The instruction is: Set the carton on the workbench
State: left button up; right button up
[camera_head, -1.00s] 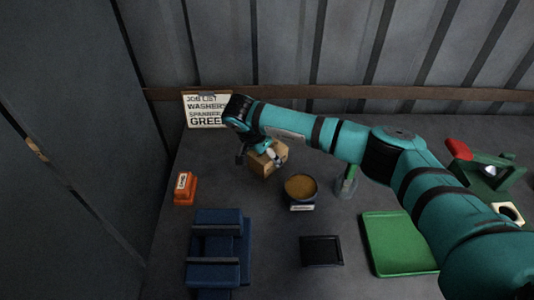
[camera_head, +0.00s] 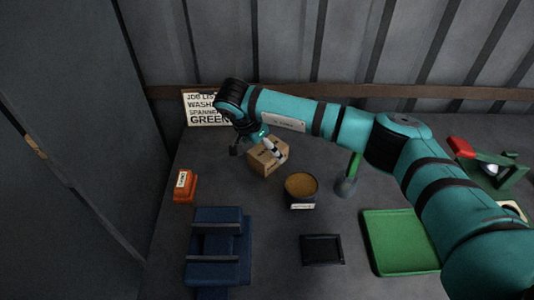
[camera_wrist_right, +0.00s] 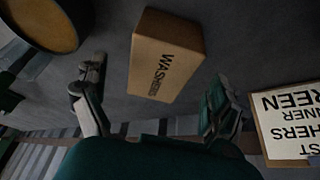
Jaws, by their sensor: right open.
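The carton (camera_head: 262,162) is a small brown box that rests on the grey workbench (camera_head: 275,225), toward the back. In the right wrist view the carton (camera_wrist_right: 165,60) shows the word WASHERS and lies ahead of the spread fingers. My right gripper (camera_head: 254,150) is open, at the carton's back left side in the head view. One dark finger is left of the carton and the other overlaps its top in the picture. In the wrist view gaps show between the carton and both fingers of the right gripper (camera_wrist_right: 157,82). My left gripper is not in view.
A bowl of brown contents (camera_head: 301,186) stands close to the carton's right. A job list sign (camera_head: 205,108) stands behind. An orange block (camera_head: 181,186), blue fixture (camera_head: 217,240), black tray (camera_head: 322,250) and green tray (camera_head: 398,245) are nearer. A green-handled tool (camera_head: 348,178) stands right.

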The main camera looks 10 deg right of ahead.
jog(key=b+v, duration=0.1)
jog(key=v, duration=0.7)
jog(key=shift+s+a, duration=0.1)
jog(key=shift+r, duration=0.1)
